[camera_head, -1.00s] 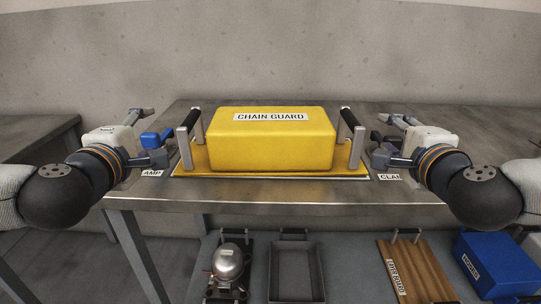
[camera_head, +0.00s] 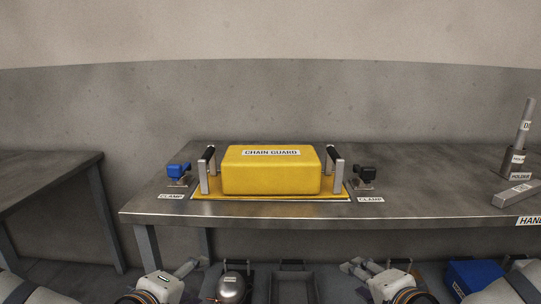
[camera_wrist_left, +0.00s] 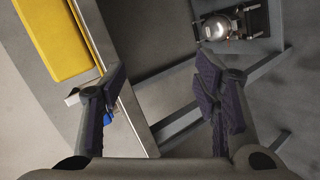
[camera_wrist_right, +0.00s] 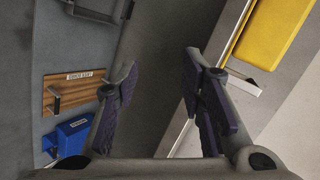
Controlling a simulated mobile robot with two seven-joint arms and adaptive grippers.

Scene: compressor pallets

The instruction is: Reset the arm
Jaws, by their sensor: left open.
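My left gripper (camera_head: 188,266) is low at the bottom of the head view, in front of the table; the left wrist view shows its fingers (camera_wrist_left: 162,75) spread and empty. My right gripper (camera_head: 358,266) is also low, in front of the table; its fingers (camera_wrist_right: 158,75) are spread and empty in the right wrist view. Both are apart from the yellow chain guard (camera_head: 271,176), which sits on a yellow plate on the table between two upright handles. A blue-topped clamp (camera_head: 178,170) stands at its left and a dark-topped clamp (camera_head: 366,174) at its right.
The metal table (camera_head: 300,214) has bare room around the guard; a holder (camera_head: 520,166) with an upright rod stands at right. A lower shelf has a silver domed part (camera_head: 232,287), an empty tray (camera_head: 292,284), a wooden board (camera_wrist_right: 75,88) and a blue box (camera_head: 474,275).

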